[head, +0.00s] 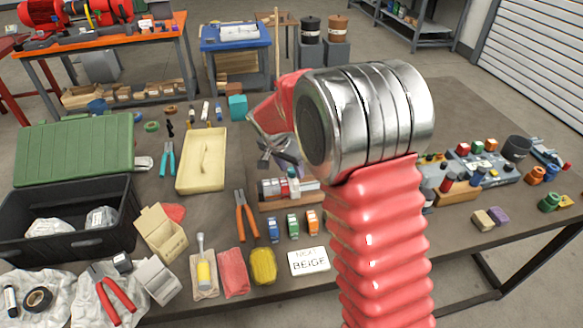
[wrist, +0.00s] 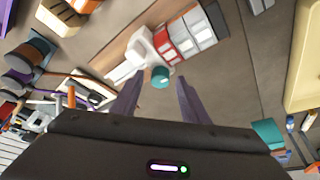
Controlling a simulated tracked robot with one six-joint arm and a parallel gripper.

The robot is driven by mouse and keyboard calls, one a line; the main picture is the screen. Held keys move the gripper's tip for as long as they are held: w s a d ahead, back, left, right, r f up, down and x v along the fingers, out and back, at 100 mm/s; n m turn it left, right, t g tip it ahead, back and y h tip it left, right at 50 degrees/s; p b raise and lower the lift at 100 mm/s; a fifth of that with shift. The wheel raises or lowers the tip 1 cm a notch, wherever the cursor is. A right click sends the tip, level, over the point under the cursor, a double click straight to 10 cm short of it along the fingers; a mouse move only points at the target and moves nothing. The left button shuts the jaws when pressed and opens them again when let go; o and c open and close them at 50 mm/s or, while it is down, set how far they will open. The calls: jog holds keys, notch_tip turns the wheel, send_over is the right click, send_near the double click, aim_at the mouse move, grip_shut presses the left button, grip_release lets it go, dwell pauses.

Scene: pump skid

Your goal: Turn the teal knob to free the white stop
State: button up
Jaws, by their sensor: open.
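The teal knob (wrist: 160,77) shows in the wrist view as a small round cap at the near side of a red, white and grey cylindrical fixture (wrist: 184,36). A white part (wrist: 140,47) beside the knob looks like the white stop. In the head view the fixture (head: 272,188) lies on a wooden board, partly hidden by my gripper (head: 280,160). In the wrist view my gripper (wrist: 158,86) is open and empty, its two fingers apart on either side of the knob's line. I cannot tell how far the fingertips are above the knob.
Orange-handled pliers (head: 246,215) lie left of the fixture. Small blue, green and orange blocks (head: 293,224) stand in front of it, with a "BEIGE" card (head: 309,261) nearer. A cream tray (head: 201,158) is at left. A grey panel of colored parts (head: 480,165) stands at right.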

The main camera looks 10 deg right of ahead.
jog(key=shift+c, duration=0.6)
jog(key=c, duration=0.9)
jog(key=shift+d, duration=0.1)
grip_shut()
